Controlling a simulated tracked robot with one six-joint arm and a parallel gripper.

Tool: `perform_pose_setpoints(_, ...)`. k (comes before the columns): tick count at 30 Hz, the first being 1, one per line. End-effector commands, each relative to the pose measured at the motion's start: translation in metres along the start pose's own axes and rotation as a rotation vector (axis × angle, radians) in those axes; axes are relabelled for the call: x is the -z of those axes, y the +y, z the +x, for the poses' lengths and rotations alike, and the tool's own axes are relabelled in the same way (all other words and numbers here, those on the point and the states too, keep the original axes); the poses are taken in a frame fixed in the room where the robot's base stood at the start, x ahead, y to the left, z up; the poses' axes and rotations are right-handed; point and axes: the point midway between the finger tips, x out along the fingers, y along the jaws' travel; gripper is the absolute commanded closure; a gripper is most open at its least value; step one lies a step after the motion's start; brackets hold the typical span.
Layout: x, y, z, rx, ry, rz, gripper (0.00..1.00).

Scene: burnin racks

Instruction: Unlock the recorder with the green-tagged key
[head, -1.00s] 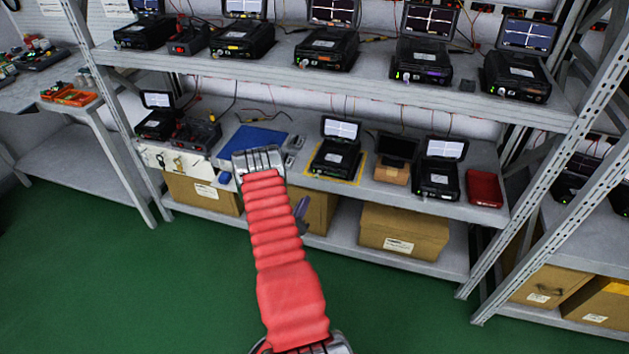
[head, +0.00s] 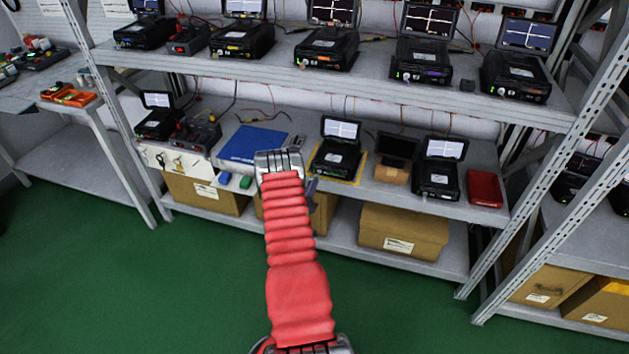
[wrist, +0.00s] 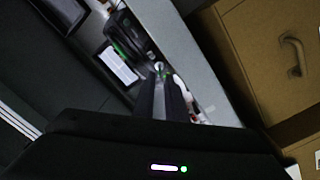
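In the head view a black recorder (head: 336,160) with a raised lit screen stands on a yellow-edged patch on the lower shelf. A dark box with a lit screen (wrist: 119,64), likely this recorder, shows in the wrist view. My gripper (head: 311,187) is mostly hidden behind my red arm, at the shelf's front edge just left of the recorder. In the wrist view my two dark fingers (wrist: 162,82) are close together. A small pale, greenish spot shows at their tips; I cannot tell whether it is a held key or something beyond. No green-tagged key is clear.
A small green block (head: 246,182) and a blue block (head: 225,178) lie at the shelf front, near a blue mat (head: 252,143). Keys hang on a white panel (head: 155,158) at left. A brown box (head: 391,173) and a red case (head: 484,187) stand to the right.

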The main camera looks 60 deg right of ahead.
Motion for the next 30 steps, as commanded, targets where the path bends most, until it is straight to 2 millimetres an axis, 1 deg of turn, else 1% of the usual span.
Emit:
perform_pose_setpoints(1, 0.000, 0.001, 0.009, -0.003, 0.001, 0.002, 0.88)
perform_pose_setpoints(3, 0.000, 0.001, 0.019, -0.002, 0.002, 0.001, 0.88)
perform_pose_setpoints(6, 0.000, 0.000, 0.030, -0.001, 0.000, 0.001, 0.88)
perform_pose_setpoints(10, 0.000, 0.000, 0.040, -0.001, 0.000, 0.001, 0.88)
perform_pose_setpoints(14, 0.000, 0.000, 0.043, 0.000, 0.000, 0.000, 0.88)
perform_pose_setpoints(20, 0.000, 0.000, 0.043, 0.000, 0.001, 0.000, 0.88)
perform_pose_setpoints(21, 0.000, 0.000, 0.043, 0.000, 0.001, 0.000, 0.89)
perform_pose_setpoints(26, 0.000, 0.000, 0.043, 0.001, 0.001, 0.000, 1.00)
perform_pose_setpoints(30, 0.001, 0.000, 0.043, 0.001, 0.001, 0.000, 1.00)
